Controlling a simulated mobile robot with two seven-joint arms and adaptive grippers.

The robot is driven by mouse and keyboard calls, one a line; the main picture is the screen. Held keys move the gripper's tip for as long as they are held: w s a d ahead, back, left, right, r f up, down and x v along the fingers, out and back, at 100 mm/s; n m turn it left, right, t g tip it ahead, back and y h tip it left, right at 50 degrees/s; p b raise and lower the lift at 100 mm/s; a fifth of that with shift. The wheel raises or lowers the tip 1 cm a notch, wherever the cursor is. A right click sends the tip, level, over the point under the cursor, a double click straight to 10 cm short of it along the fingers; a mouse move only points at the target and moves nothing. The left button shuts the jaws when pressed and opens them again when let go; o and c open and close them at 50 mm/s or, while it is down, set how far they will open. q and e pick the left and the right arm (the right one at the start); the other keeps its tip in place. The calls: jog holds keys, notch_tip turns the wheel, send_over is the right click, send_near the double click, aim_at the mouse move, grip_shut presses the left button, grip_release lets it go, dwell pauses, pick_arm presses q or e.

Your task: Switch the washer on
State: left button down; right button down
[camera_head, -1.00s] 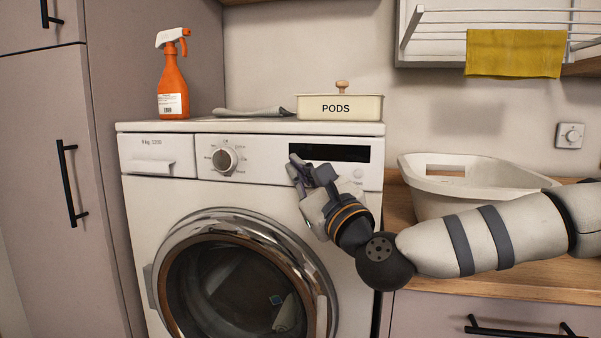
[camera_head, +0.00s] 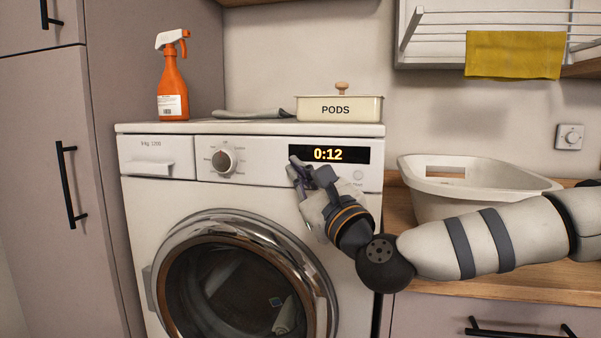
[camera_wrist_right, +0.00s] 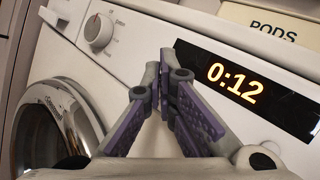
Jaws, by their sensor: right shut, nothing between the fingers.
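The white washer (camera_head: 260,190) stands against the wall with its round door closed. Its display (camera_head: 355,155) is lit and reads 0:12 in yellow digits; it also shows in the right wrist view (camera_wrist_right: 270,92). The round program dial (camera_head: 223,161) sits left of the display and also shows in the right wrist view (camera_wrist_right: 98,33). A small round button (camera_head: 357,174) is below the display's right end. My right gripper (camera_head: 294,164) is shut and empty at the display's left end; whether its fingertips touch the panel, I cannot tell. My left gripper is not in view.
On the washer top are an orange spray bottle (camera_head: 172,88), a grey cloth (camera_head: 252,113) and a cream PODS box (camera_head: 340,107). A white basket (camera_head: 440,195) stands on the wooden counter at the right. A yellow cloth (camera_head: 514,54) hangs on the rack above.

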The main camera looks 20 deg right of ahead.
jog(key=shift+s+a, duration=0.15)
jog(key=shift+s, duration=0.1)
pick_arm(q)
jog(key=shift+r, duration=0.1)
pick_arm(e)
jog(key=shift+s, duration=0.1)
